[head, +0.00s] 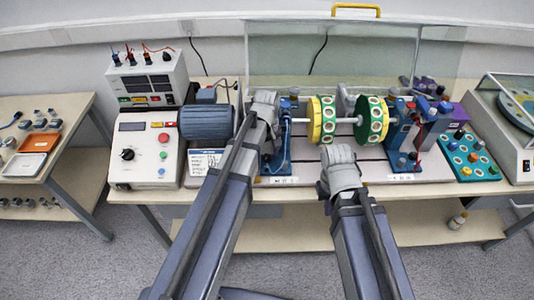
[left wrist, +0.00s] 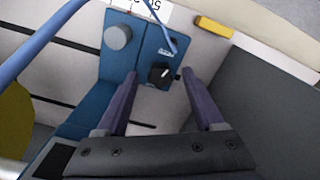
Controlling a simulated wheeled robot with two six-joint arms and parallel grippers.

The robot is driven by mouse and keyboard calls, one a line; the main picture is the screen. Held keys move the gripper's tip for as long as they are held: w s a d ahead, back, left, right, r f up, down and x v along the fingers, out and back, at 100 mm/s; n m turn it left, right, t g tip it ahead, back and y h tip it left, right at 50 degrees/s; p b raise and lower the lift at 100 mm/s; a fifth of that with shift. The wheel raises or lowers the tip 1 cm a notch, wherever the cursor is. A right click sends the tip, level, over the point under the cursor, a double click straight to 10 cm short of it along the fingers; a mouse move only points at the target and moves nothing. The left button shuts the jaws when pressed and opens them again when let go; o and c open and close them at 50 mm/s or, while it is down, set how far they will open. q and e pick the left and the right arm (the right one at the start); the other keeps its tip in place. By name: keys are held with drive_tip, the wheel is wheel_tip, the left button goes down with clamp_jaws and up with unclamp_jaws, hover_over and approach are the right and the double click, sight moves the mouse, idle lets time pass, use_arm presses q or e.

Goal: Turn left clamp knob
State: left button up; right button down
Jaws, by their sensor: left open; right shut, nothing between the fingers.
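The left blue clamp block (head: 283,140) stands at the left end of the rotor shaft in the head view, partly hidden by my left arm. The left wrist view shows its blue face (left wrist: 148,45) with a black knob (left wrist: 160,74) bearing a white pointer line, and a round grey knob (left wrist: 118,38). My left gripper (left wrist: 160,82) is open, its two fingers pointing toward the black knob, which appears between the fingertips; I cannot tell the remaining gap. It also shows in the head view (head: 266,104).
The rotor carries a yellow-rimmed disc (head: 322,120) and a green disc (head: 371,120). A motor (head: 206,122) and control box (head: 147,150) stand left. A right blue stand (head: 403,135) and teal tray (head: 470,157) are right. A blue cable (left wrist: 35,45) crosses the left wrist view.

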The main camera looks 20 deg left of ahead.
sight(266, 158)
use_arm(q)
drive_tip(key=shift+r+p, duration=3.85)
drive_tip(key=shift+r, duration=0.1)
drive_tip(key=shift+f, duration=0.1)
drive_tip(key=shift+s, duration=0.35)
drive_tip(key=s+m, duration=0.8)
drive_tip(key=s, duration=0.2)
drive_tip(key=s+d+m+y, duration=0.1)
drive_tip(key=s+d+m, duration=0.2)
drive_tip(key=d, duration=0.7)
drive_tip(key=shift+s+d+m, duration=0.4)
drive_tip(key=shift+s, duration=0.55)
